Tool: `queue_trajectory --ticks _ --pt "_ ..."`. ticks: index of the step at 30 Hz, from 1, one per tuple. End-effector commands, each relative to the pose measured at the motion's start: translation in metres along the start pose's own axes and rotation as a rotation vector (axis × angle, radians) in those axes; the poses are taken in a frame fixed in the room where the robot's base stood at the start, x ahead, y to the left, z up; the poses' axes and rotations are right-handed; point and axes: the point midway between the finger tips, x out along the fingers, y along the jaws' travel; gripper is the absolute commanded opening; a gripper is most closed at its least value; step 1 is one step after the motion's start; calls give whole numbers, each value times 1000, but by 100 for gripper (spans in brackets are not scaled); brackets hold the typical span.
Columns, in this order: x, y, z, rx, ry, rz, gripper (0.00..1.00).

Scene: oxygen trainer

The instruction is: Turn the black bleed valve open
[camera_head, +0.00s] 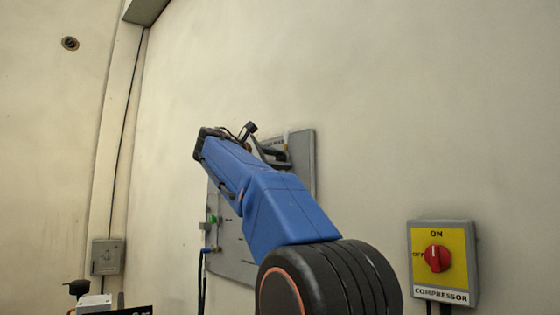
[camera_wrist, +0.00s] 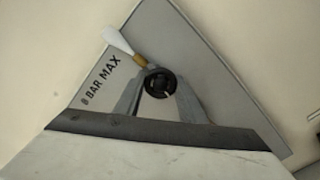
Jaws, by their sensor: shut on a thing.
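A round black knob, the bleed valve (camera_wrist: 160,83), sits on the grey panel in the wrist view. My gripper (camera_wrist: 161,92) is shut on it, one grey finger on each side. In the head view my blue arm reaches up to the panel (camera_head: 308,165), and my gripper (camera_head: 275,152) is partly in sight at the panel's top. The knob is hidden there behind my arm. The knob's turned angle cannot be told.
A compressor switch box (camera_head: 443,262) with a red knob is on the wall at right. A small grey box (camera_head: 107,256) is at left.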

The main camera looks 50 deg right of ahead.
Motion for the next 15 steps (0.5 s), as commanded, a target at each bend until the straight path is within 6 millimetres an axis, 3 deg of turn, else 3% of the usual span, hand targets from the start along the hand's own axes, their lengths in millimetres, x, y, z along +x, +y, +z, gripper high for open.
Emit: queue_trajectory --ticks 15 --pt "0 -2 -2 -194 2 -3 14"
